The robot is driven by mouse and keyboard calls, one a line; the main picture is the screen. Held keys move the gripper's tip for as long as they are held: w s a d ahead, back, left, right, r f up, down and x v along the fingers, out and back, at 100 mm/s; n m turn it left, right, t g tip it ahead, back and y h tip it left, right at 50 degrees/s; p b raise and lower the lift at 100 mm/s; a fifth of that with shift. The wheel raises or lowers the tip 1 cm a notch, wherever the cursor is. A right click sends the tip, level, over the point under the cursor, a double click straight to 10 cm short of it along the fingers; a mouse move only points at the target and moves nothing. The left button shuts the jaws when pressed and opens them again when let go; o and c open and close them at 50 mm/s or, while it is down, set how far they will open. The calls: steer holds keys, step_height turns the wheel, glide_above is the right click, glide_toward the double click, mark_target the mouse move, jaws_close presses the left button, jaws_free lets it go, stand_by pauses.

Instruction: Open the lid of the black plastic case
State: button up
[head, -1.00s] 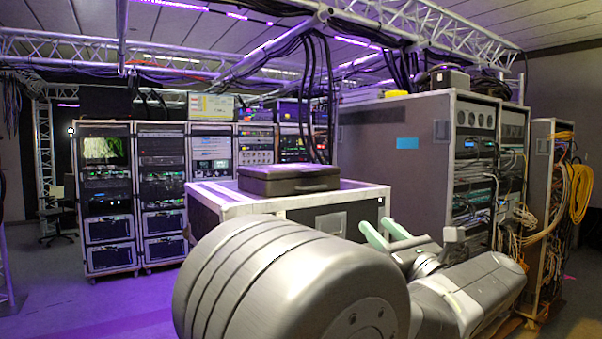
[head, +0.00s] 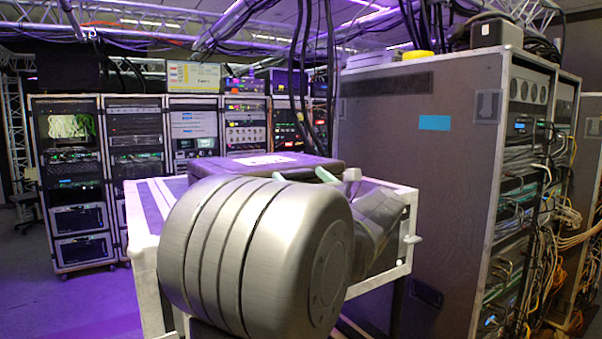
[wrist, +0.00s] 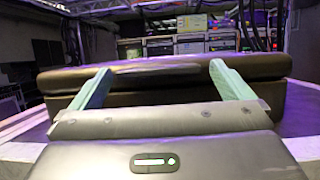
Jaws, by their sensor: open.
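The black plastic case (head: 225,166) lies flat with its lid shut on a white-edged road case (head: 146,240); my arm hides much of its front in the head view. In the wrist view the case (wrist: 190,99) fills the middle, its front side facing me, with a dark handle-like strip (wrist: 155,69) along the lid edge. My gripper (wrist: 154,80) is open, with its two pale green fingers spread apart on either side of that strip and pointing at the case front. Nothing is between the fingers. I cannot tell whether the fingertips touch the lid. The fingertips also show at the case in the head view (head: 302,175).
A tall grey rack cabinet (head: 400,200) with cables on its right side stands just right of the road case. Several equipment racks (head: 70,180) line the back. Dark cables (head: 318,90) hang behind the case. Open floor (head: 75,310) lies at the left.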

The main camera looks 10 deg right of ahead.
steer(key=shift+w+a+r, duration=0.2)
steer(key=shift+a+r, duration=0.05)
steer(key=shift+a, duration=0.05)
